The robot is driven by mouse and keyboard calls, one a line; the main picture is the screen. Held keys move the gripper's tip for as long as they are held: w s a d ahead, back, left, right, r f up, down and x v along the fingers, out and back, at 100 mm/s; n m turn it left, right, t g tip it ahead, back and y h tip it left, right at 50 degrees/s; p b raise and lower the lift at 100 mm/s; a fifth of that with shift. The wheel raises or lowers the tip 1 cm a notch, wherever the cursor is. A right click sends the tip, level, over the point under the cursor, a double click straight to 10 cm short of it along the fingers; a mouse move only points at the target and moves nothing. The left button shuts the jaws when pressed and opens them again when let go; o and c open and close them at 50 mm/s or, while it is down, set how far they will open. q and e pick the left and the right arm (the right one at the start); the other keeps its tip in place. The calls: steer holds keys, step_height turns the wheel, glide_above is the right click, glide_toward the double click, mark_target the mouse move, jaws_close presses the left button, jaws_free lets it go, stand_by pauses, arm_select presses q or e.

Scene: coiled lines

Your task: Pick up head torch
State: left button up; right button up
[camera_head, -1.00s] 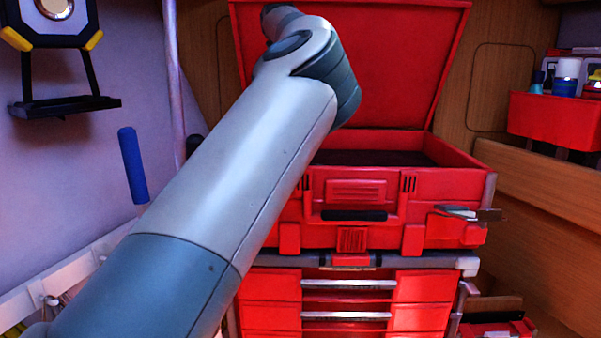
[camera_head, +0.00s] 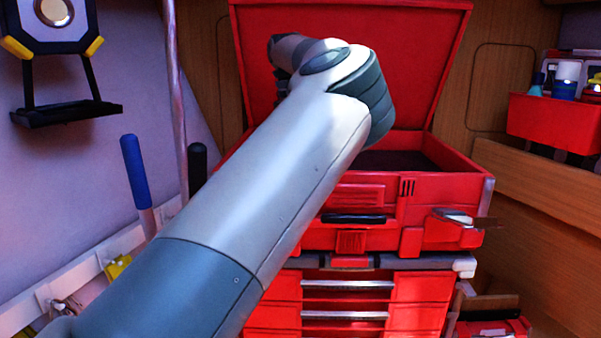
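I cannot make out a head torch in the head view. My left arm comes in from the lower left and reaches up across the open red toolbox (camera_head: 345,200). The arm hides the left part of the toolbox and part of its raised lid (camera_head: 400,60). The arm's far end bends away in front of the lid, and its gripper is hidden. My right arm and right gripper are not in view. The visible right part of the toolbox's inside is dark, and no object shows in it.
A red drawer cabinet (camera_head: 420,300) stands under the toolbox. A red bin (camera_head: 555,120) with bottles sits at the right by a wooden panel. A black and yellow lamp-like item (camera_head: 52,45) hangs on the left wall. A blue-handled tool (camera_head: 135,170) stands below it.

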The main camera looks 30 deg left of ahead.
arm_select(q)
steer(key=shift+c, duration=0.5)
steer(key=c, duration=1.1)
steer(key=shift+o, duration=0.2)
steer(key=shift+r, duration=0.15)
steer(key=shift+r+b, duration=0.4)
steer(key=shift+r, duration=0.15)
steer(key=r, duration=0.1)
steer(key=r+b, duration=0.1)
steer(key=shift+d+r, duration=0.3)
steer(key=shift+r, duration=0.1)
steer(key=d+r+b, duration=0.2)
steer(key=d+r, duration=0.5)
steer(key=d, duration=0.4)
